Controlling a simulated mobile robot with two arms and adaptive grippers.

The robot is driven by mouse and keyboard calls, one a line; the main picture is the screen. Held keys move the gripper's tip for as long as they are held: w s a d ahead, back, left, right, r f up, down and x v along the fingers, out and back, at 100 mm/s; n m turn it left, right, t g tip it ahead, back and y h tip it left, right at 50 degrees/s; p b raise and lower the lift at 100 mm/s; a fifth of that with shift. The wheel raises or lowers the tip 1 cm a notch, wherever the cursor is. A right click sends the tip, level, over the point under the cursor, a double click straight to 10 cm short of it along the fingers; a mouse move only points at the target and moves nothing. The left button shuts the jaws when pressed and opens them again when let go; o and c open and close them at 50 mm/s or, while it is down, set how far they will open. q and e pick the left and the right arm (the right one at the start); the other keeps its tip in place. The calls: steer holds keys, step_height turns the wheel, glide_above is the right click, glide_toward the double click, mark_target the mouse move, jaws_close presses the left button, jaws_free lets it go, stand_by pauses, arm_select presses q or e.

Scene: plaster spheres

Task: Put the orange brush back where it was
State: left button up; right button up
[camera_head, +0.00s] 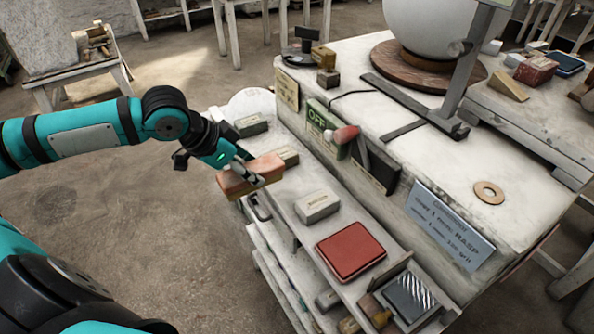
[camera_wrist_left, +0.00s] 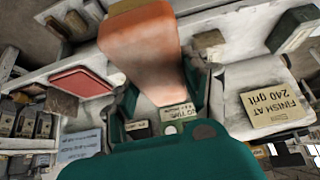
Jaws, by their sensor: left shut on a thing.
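The orange brush (camera_head: 250,176) is a long orange block with a paler underside, held beside the upper shelf in the head view. My left gripper (camera_head: 247,168) is shut on it, and the brush looks raised at the shelf's outer edge. In the left wrist view the brush (camera_wrist_left: 143,50) fills the upper middle, between the fingers of my left gripper (camera_wrist_left: 160,95). Whether it touches the shelf cannot be told. My right gripper is not in view.
The shelf (camera_head: 290,205) carries a green-grey block (camera_head: 250,125), a pale block (camera_head: 317,206) and a red pad (camera_head: 350,250). A small block (camera_head: 287,156) lies just behind the brush.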

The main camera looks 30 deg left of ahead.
arm_select(q)
steer(key=w+d+p, duration=0.4)
steer(key=w+d, duration=0.1)
steer(key=w, duration=0.4)
steer(key=shift+w+d+r, duration=0.2)
steer(key=shift+w+d, duration=0.1)
steer(key=shift+d, duration=0.1)
step_height(320, 180, down, 2)
steer(key=shift+w+d+f, duration=0.1)
steer(key=shift+w+f, duration=0.05)
steer(key=shift+f, duration=0.05)
steer(key=shift+c, duration=0.4)
steer(key=shift+f+p, duration=0.3)
steer(key=shift+f, duration=0.35)
step_height(320, 180, down, 3)
steer(key=shift+f+p, duration=0.1)
steer(key=shift+p, duration=0.45)
steer(key=shift+w+f, duration=0.15)
steer(key=shift+f, duration=0.15)
steer(key=o, duration=1.1)
